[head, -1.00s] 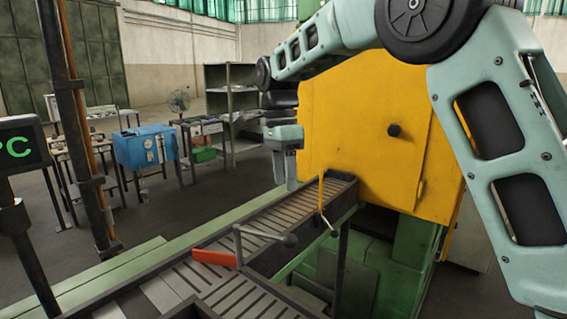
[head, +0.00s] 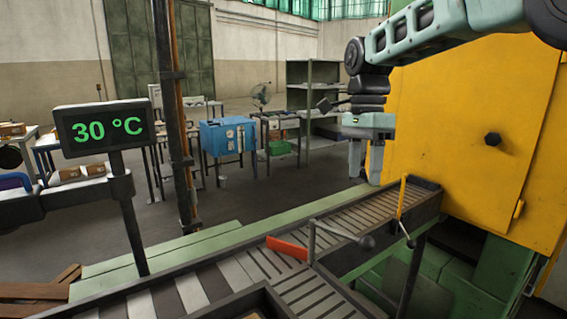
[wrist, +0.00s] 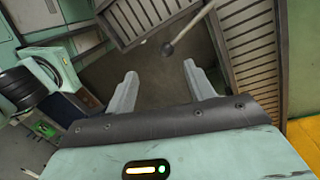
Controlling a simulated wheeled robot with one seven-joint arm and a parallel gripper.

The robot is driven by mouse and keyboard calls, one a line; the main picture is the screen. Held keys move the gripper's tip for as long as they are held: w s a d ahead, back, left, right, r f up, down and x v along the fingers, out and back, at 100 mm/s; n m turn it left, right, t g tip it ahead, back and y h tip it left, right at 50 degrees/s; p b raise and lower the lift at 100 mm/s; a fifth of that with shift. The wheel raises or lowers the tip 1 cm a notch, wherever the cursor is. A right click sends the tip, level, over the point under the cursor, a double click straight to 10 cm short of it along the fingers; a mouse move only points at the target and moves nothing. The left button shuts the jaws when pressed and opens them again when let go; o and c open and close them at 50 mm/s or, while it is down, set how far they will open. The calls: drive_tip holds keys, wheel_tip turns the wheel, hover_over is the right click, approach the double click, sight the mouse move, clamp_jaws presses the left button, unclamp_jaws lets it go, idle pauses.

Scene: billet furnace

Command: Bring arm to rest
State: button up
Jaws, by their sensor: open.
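My gripper (head: 366,160) hangs from my raised arm, fingers pointing down, in front of the yellow furnace cabinet (head: 460,150) in the head view. In the wrist view my gripper's two fingers (wrist: 154,88) are apart with nothing between them. Below and around the fingers the wrist view shows slatted conveyor pieces (wrist: 250,50) and a lever with a dark round knob (wrist: 168,48). The gripper touches nothing that I can see.
A display (head: 104,128) reads 30 °C. A blue box (head: 227,137), a fan (head: 261,93) and green shelves (head: 313,95) stand behind.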

drive_tip(key=s+a+f+n+b, duration=0.1)
drive_tip(key=s+a+f+n, duration=0.3)
drive_tip(key=s+n, duration=0.3)
drive_tip(key=s+a+f+n, duration=0.4)
drive_tip(key=s+n, duration=0.1)
drive_tip(key=s, duration=0.3)
drive_tip(key=s+d+f+n+t, duration=0.1)
drive_tip(key=s+f+n, duration=0.3)
drive_tip(key=s, duration=0.3)
drive_tip(key=s+d+f+n+t, duration=0.1)
drive_tip(key=s+f+n, duration=0.3)
drive_tip(key=s+n, duration=0.3)
drive_tip(key=shift+s+f+b, duration=0.15)
drive_tip(key=shift+s+b, duration=0.3)
drive_tip(key=shift+s, duration=0.3)
drive_tip(key=shift+d, duration=0.1)
